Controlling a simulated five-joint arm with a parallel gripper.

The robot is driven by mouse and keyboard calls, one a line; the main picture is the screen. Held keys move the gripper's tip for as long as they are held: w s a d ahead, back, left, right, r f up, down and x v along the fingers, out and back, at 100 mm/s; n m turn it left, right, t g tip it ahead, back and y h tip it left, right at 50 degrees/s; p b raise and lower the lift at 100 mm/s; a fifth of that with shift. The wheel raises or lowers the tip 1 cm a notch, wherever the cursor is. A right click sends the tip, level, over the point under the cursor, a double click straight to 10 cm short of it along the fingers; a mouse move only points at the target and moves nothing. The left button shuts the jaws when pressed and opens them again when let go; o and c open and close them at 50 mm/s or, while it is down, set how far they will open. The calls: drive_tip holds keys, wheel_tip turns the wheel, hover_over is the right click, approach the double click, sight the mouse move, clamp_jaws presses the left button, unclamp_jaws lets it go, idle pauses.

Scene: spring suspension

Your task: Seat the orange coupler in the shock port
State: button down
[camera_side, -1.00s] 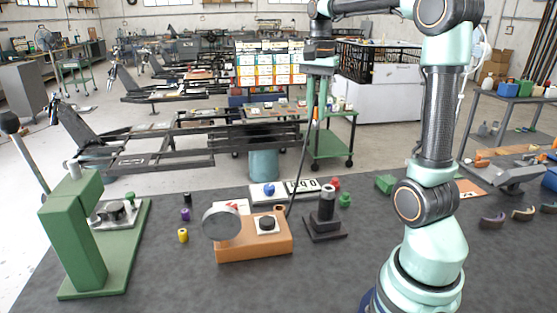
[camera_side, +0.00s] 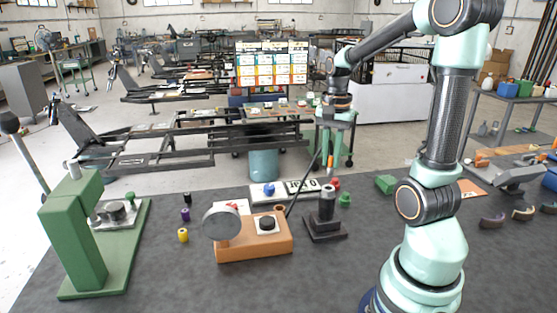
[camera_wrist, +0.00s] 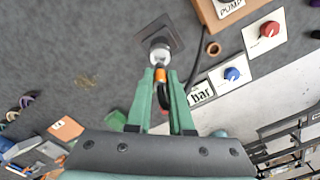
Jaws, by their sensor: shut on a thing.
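The orange coupler (camera_side: 330,160) is between the fingertips of my gripper (camera_side: 327,148), which is shut on it. It hangs in the air above the shock (camera_side: 327,206), apart from it in the side view. The shock stands upright on a dark square base (camera_side: 325,229), with a pale metal top. In the wrist view, the coupler (camera_wrist: 161,76) shows at the fingertips (camera_wrist: 160,86), just below the shock's round top (camera_wrist: 159,52) in the picture. The port opening itself is too small to make out. A dark hose (camera_side: 305,180) runs from the coupler towards the orange pump block (camera_side: 254,247).
The pump block, with a round gauge (camera_side: 222,223), stands left of the shock. Blue (camera_wrist: 232,73) and red (camera_wrist: 269,29) knobs and a bar display (camera_wrist: 200,93) lie nearby. A green press (camera_side: 75,230) stands at far left. The mat in front is clear.

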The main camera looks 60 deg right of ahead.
sight(329, 175)
drive_tip(key=shift+f, duration=2.8)
drive_tip(key=shift+f, duration=0.15)
drive_tip(key=c, duration=0.8)
unclamp_jaws()
wheel_tip(329, 175, up, 12)
drive_tip(key=shift+r, duration=0.1)
drive_tip(key=w+a+f+n+t, duration=0.1)
drive_tip(key=a+n+t, duration=0.4)
drive_tip(key=a+n, duration=1.1)
drive_tip(key=w+a, duration=0.1)
drive_tip(key=a, duration=0.3)
drive_tip(key=shift+w+a+n+t, duration=0.2)
drive_tip(key=shift+a+n+t, duration=0.1)
drive_tip(key=shift+n, duration=0.1)
